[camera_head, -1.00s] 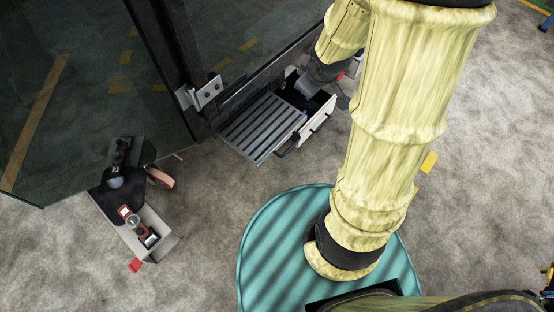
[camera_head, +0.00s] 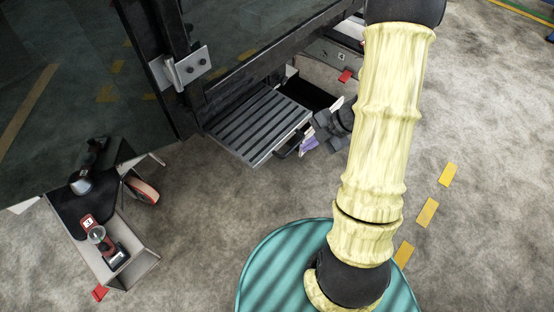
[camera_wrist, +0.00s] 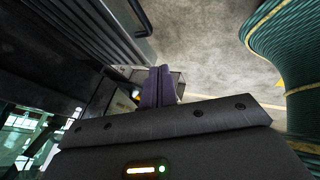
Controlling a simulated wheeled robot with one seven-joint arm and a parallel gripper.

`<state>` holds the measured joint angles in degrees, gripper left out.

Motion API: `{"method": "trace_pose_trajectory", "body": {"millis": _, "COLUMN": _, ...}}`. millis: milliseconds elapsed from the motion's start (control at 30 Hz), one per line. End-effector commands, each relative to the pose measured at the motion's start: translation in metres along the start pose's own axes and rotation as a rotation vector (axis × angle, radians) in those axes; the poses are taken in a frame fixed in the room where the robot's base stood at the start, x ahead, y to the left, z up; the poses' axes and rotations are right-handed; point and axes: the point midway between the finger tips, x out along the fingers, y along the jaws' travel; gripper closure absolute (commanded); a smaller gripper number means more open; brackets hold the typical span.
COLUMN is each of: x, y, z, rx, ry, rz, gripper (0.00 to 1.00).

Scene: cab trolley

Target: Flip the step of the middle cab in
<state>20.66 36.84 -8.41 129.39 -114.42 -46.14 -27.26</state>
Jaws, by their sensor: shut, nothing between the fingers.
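The step (camera_head: 260,125) is a grey ribbed panel with a pale front edge. It sticks out flat from the dark cab frame at upper middle, with a dark handle (camera_head: 291,146) at its right front corner. In the wrist view the step (camera_wrist: 82,28) is at upper left, its handle (camera_wrist: 139,18) beside it. My gripper (camera_head: 307,143) is low, just right of the step's handle. Its purple fingers (camera_wrist: 157,86) are together and empty in the wrist view. Contact with the step cannot be told. My arm hides part of the area right of the gripper.
A dark open compartment (camera_head: 308,92) lies behind the step's right side. A hinge plate (camera_head: 188,67) and a dark glass door stand at left. Carpet in front of the step is free.

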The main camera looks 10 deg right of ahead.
Motion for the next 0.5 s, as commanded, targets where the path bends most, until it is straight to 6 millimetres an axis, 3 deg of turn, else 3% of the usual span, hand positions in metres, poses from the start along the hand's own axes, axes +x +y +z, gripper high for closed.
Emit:
{"method": "trace_pose_trajectory", "body": {"millis": 333, "x": 0.001, "y": -0.001, "z": -0.001, "rx": -0.005, "ry": 0.005, "rz": -0.003, "gripper": 1.0}}
{"method": "trace_pose_trajectory", "body": {"millis": 500, "x": 0.013, "y": -0.002, "z": 0.0, "rx": -0.005, "ry": 0.007, "rz": -0.003, "gripper": 1.0}}
